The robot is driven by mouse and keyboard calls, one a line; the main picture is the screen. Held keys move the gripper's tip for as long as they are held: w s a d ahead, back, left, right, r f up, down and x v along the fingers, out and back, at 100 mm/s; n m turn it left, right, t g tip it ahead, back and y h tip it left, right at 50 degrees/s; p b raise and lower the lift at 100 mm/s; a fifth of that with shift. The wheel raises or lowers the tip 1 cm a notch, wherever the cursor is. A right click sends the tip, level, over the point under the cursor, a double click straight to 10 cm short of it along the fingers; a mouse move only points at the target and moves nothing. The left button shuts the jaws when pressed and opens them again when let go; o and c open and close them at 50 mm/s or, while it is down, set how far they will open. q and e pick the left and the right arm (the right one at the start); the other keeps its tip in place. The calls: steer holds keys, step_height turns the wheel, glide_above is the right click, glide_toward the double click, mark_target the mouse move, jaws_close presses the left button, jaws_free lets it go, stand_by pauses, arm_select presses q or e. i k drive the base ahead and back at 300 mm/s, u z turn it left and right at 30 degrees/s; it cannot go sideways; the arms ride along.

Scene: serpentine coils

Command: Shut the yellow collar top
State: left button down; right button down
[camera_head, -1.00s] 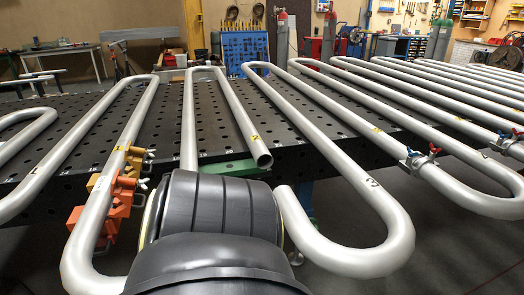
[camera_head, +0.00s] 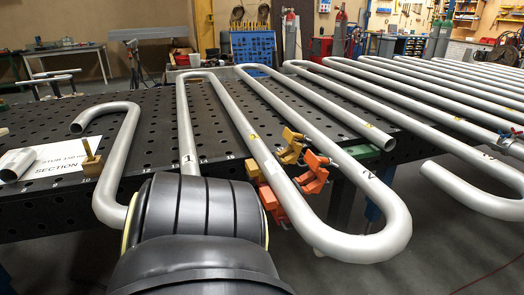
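A yellow-ochre collar (camera_head: 290,149) sits at the middle pipe, with parts showing on both sides of it. Its right-hand part stands out from the pipe, and I cannot tell exactly how its top lies. An orange collar (camera_head: 313,174) sits just nearer along the same pipe (camera_head: 279,177), also with parts on both sides. The pipe hides part of both collars. Neither gripper shows in the head view; only a black ribbed part of my own body fills the bottom centre, left of the collars.
A black perforated table (camera_head: 140,150) lies beneath the grey serpentine pipes. A white sheet (camera_head: 60,158), a short pipe stub (camera_head: 17,164) and a small ochre block (camera_head: 92,160) lie at left. A bent pipe end (camera_head: 455,185) juts out at right. Open floor shows at lower right.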

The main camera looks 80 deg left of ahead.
mark_target(290, 157)
steer(key=k, duration=0.8)
steer(key=u, duration=1.1)
steer(key=i, duration=0.55)
